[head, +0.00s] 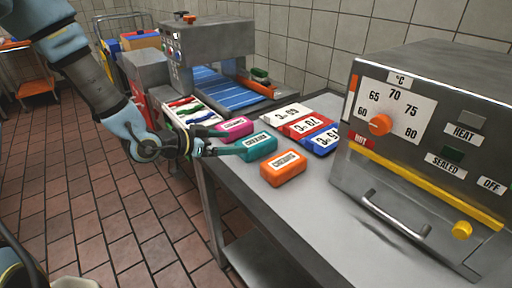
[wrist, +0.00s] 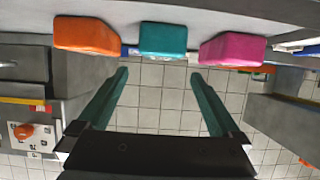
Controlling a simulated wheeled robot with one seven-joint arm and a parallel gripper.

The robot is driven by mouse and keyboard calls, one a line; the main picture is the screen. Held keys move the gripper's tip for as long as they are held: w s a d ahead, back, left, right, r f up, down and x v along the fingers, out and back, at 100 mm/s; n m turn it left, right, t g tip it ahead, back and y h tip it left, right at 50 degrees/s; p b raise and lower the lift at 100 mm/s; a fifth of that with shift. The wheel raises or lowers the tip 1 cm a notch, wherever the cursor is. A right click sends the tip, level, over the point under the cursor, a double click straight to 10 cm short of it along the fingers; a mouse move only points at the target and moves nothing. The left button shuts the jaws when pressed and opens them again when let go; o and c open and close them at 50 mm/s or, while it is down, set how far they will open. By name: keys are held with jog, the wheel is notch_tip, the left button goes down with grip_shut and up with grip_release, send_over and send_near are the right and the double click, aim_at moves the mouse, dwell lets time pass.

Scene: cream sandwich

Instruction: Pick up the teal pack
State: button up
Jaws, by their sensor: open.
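The teal pack (head: 257,147) lies on the grey metal table between the magenta pack and the orange pack, with a white label on top. My gripper (head: 236,142) is at the table's near left edge, with its fingers pointing at the teal pack. In the wrist view the teal pack (wrist: 163,39) sits just beyond the fingertips, roughly centred between them. The two teal fingers of my gripper (wrist: 160,74) are spread apart with nothing between them. Whether a fingertip touches the pack cannot be told.
The orange pack (head: 284,169) and magenta pack (head: 232,127) lie close on either side. Numbered white, red and blue cards (head: 305,126) lie behind. A heater with a dial (head: 420,150) stands right. A blue conveyor (head: 230,92) is at the back. The table front is clear.

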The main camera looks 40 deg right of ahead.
aim_at(254, 141)
jog(key=p+x, duration=0.1)
jog(key=x, duration=0.3)
jog(key=shift+s+d, duration=0.2)
jog(key=shift+d, duration=0.2)
jog(key=shift+w+p+x, duration=0.15)
jog(key=shift+p+x, duration=0.6)
jog(key=shift+x, duration=0.65)
jog(key=shift+w+p+x, duration=0.1)
jog(key=shift+p+x, duration=0.6)
jog(key=shift+x, duration=0.75)
jog(key=shift+a+f, duration=0.1)
jog(key=shift+f, duration=0.05)
jog(key=shift+c, duration=0.2)
jog(key=c, duration=1.1)
jog(key=shift+c, duration=0.2)
